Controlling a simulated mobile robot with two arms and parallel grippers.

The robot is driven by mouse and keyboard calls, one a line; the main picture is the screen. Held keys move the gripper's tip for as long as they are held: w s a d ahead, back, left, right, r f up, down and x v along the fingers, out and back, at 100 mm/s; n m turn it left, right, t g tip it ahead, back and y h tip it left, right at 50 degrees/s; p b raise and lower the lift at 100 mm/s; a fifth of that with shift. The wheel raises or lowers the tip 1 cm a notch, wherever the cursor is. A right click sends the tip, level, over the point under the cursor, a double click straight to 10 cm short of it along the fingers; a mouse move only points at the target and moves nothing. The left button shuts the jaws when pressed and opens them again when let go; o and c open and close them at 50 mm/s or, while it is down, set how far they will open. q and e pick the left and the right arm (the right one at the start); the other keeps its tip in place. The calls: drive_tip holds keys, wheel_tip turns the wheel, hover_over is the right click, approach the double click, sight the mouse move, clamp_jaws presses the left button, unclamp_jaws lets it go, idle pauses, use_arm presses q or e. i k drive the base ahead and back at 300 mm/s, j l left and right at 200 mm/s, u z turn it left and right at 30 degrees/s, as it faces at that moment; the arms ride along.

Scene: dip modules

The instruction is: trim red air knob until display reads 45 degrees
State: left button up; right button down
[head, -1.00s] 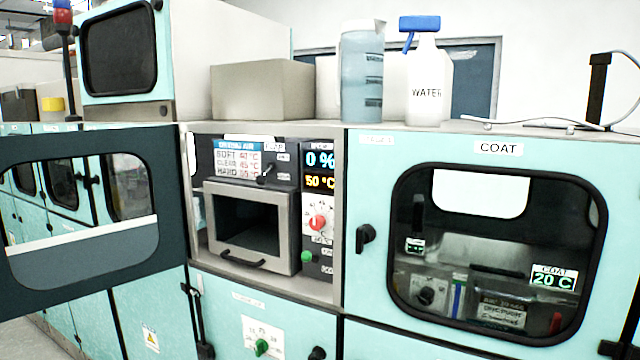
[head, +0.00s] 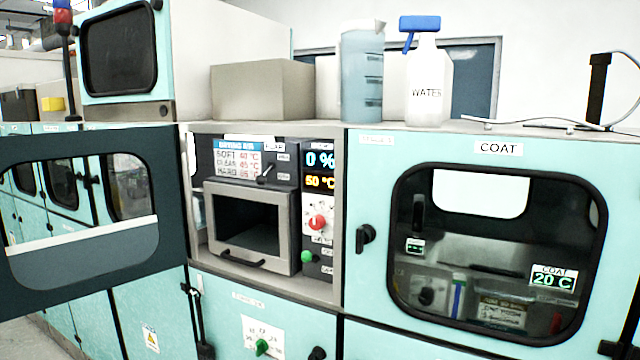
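The red air knob (head: 318,223) sits on a white dial plate on the panel at the right of the open compartment. Above it, the display (head: 320,182) shows 50 °C in yellow, below a blue 0 % readout (head: 320,160). A sign (head: 238,163) left of the display lists SOFT 40, CLEAR 45 and HARD, whose number is hard to read. Neither of my grippers is in view.
The compartment's dark door (head: 85,215) stands swung open at the left. A green knob (head: 307,257) is below the red one. The closed COAT cabinet (head: 500,250) is to the right. A water bottle (head: 424,85) and jug (head: 362,75) stand on top.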

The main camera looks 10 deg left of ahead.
sight(317, 222)
drive_tip(key=i+j, duration=0.1)
drive_tip(key=j, duration=0.25)
drive_tip(key=i+j+z, duration=0.1)
drive_tip(key=j, duration=0.3)
drive_tip(key=i+j, duration=0.15)
drive_tip(key=j, duration=0.2)
drive_tip(key=i+j, duration=0.1)
drive_tip(key=j, duration=0.25)
drive_tip(key=z, duration=0.05)
